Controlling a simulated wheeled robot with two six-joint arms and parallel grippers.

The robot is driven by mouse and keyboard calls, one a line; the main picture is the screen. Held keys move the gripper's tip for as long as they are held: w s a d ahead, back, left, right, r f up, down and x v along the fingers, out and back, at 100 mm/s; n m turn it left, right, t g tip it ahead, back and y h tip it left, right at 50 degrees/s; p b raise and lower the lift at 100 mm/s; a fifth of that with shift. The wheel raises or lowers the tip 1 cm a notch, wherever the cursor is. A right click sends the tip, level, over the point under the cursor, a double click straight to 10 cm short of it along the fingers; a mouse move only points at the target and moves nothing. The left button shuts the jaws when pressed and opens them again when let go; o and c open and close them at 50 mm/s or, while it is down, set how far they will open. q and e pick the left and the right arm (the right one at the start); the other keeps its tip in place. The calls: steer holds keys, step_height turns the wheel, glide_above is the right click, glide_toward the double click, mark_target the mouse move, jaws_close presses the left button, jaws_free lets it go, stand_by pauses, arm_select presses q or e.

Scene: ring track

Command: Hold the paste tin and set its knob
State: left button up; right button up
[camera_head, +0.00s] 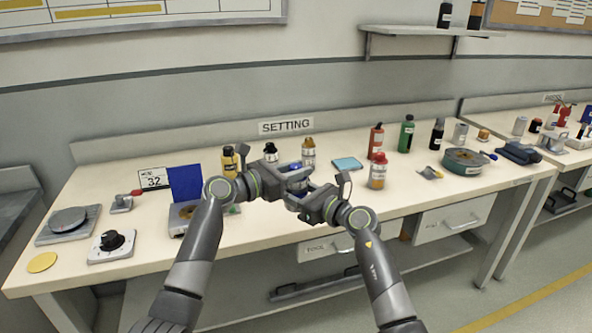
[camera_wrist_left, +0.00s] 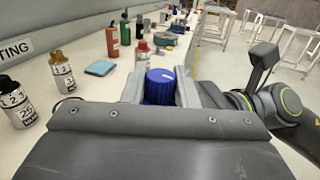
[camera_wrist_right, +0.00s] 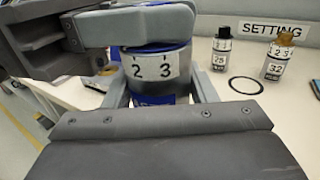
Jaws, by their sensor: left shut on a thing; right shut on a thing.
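The paste tin (camera_wrist_right: 160,78) is a silver and blue cylinder with a white label showing 2 and 3. My right gripper (camera_wrist_right: 158,95) is shut around its body and holds it above the front of the table. The ribbed blue knob (camera_wrist_left: 160,86) is on top, and my left gripper (camera_wrist_left: 161,90) is shut on it. In the head view the blue knob also shows (camera_head: 295,165) between the two grippers, which hide most of the tin. In the right wrist view the left gripper's fingers cover most of the knob. I cannot make out a pointer on the knob.
A card reading 32 (camera_head: 153,178) stands at the left behind a blue panel (camera_head: 186,184). A black-capped bottle (camera_head: 271,153) and an orange-capped bottle (camera_head: 308,152) stand behind the grippers. A dial box (camera_head: 111,245) is at left. A red-capped jar (camera_head: 377,172) is right of the grippers.

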arm_select(q)
steer(key=shift+f+n+t+y, duration=0.1)
steer(key=shift+n+t+y, duration=0.2)
steer(key=shift+t, duration=0.1)
steer(key=shift+n+t+y, duration=1.7)
steer(key=shift+t+y, duration=0.2)
arm_select(e)
steer(key=shift+r, duration=0.1)
arm_select(q)
steer(key=shift+n+t+y, duration=1)
steer(key=shift+n+y, duration=0.3)
steer(key=shift+y, duration=0.5)
steer(key=shift+n+y, duration=0.3)
steer(key=shift+y, duration=0.1)
steer(key=o, duration=1)
steer(key=shift+a+m+g+h, duration=0.1)
steer(key=shift+m+g+h, duration=0.2)
steer(key=shift+m+h, duration=0.55)
